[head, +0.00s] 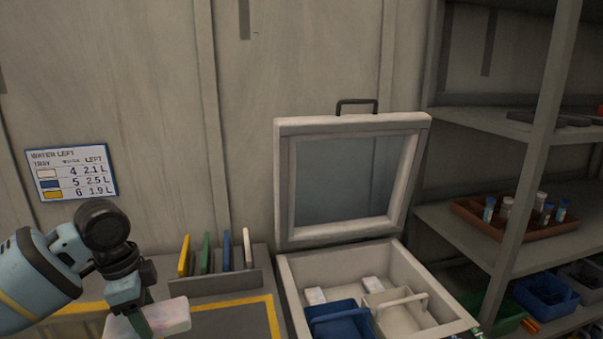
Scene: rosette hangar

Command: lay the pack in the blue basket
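My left gripper (140,322) is low at the left, pointing down, with its fingers on a pale pinkish-white pack (173,317). It holds the pack above a grey, yellow-edged surface, left of the open white chest (288,280). The pack's lower part is cut off by the frame. The blue basket (350,328) sits inside the chest at its front left, partly cut off by the frame's bottom edge. A cream basket (392,323) with a raised handle is right of it.
Two white packs, one left (315,295) and one right (372,283), lie in the chest behind the baskets. The lid (280,190) stands open. A rack of coloured plates (225,252) stands between gripper and chest. A shelf post (525,160) rises at right. A sign (72,172) hangs left.

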